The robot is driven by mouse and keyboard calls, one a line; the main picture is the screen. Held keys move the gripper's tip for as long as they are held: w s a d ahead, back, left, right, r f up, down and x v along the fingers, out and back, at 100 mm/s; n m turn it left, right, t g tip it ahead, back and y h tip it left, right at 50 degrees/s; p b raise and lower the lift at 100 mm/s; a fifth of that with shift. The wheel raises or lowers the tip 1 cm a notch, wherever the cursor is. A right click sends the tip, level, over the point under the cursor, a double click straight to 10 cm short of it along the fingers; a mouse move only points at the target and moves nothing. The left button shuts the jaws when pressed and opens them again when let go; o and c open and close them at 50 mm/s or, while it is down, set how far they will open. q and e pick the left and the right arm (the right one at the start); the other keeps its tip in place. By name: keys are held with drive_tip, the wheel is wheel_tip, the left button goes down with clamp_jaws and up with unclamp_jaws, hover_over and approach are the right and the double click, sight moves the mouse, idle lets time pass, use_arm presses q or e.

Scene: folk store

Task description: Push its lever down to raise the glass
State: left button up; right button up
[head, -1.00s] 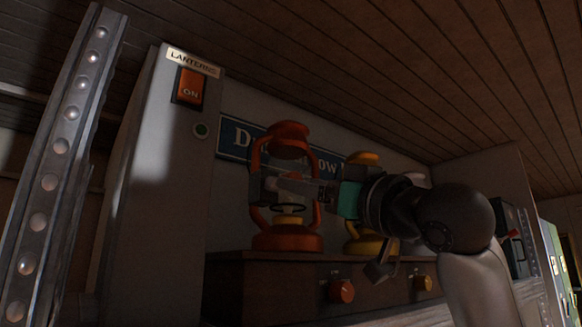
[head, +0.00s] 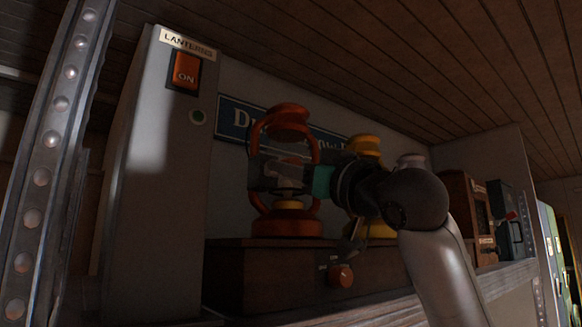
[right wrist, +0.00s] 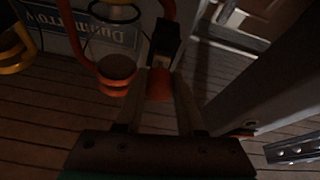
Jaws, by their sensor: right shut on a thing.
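The orange lantern (head: 288,222) stands upright on a dark wooden box in the head view, with a round cap and curved side tubes. My right gripper (head: 264,174) is in front of its left side, partly covering its middle. In the right wrist view the lantern (right wrist: 116,88) appears upside down at the left. There my right gripper (right wrist: 161,80) is shut on a small orange-red piece (right wrist: 160,84), which looks like the lever's end, beside a dark block. The glass is hard to make out in the dim light. My left gripper is not in view.
A yellow lantern (head: 368,146) stands close on the right, partly behind my arm. An orange knob (head: 340,276) is on the box front (head: 260,285). A grey post (head: 160,170) with an ON switch (head: 186,72) stands left. A metal upright (head: 50,150) is nearer.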

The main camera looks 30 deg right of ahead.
clamp_jaws()
drive_tip(key=f+t+b, duration=0.1)
drive_tip(key=b, duration=0.1)
drive_tip(key=t+b, duration=0.2)
drive_tip(key=b, duration=0.1)
drive_tip(key=shift+w+f, duration=0.2)
drive_tip(key=shift+f, duration=0.15)
drive_tip(key=shift+w+t+b, duration=0.1)
drive_tip(key=shift+t+b, duration=0.6)
drive_tip(key=shift+b, duration=0.2)
drive_tip(key=o, duration=0.6)
unclamp_jaws()
drive_tip(key=shift+f, duration=0.1)
